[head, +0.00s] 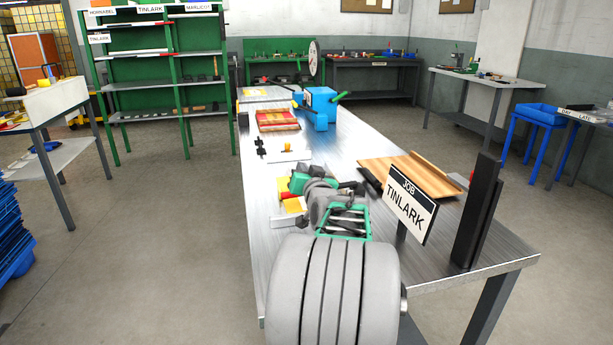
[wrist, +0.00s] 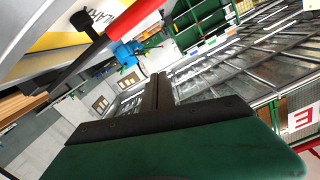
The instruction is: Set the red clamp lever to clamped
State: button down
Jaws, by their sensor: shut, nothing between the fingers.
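The red clamp lever (wrist: 138,17) shows in the upper left of the wrist view, as a red grip on a dark slanting bar. A black knob on a short stem stands beside the bar. My gripper (wrist: 158,78) is shut and empty, its dark fingers together, below and to the right of the lever and apart from it in the picture. In the head view my arm reaches over the bench and hides most of the clamp area; red and yellow parts show just left of it. I cannot tell the lever's exact setting.
The metal bench (head: 330,140) carries a blue machine (head: 320,103), a red tray (head: 277,121), a wooden board (head: 410,177), a TINLARK job sign (head: 408,203) and a dark upright post (head: 478,212). A green shelf rack (head: 155,52) stands behind left. The floor left of the bench is clear.

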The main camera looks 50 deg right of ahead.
jog(key=shift+w+a+f+b, duration=0.2)
jog(key=shift+a+f+b, duration=0.05)
jog(key=shift+f+b, duration=0.55)
jog(key=shift+w+a+f+b, duration=0.15)
jog(key=shift+a+f+b, duration=0.05)
jog(key=shift+f+b, duration=0.6)
jog(key=shift+w+a+f+b, duration=0.25)
jog(key=shift+f+b, duration=0.4)
jog(key=shift+f, duration=0.3)
notch_tip(320, 180, up, 5)
jog(key=p, duration=0.2)
jog(key=v, duration=1)
jog(key=shift+s+a+f, duration=0.25)
jog(key=shift+a+f, duration=0.15)
jog(key=shift+f, duration=0.2)
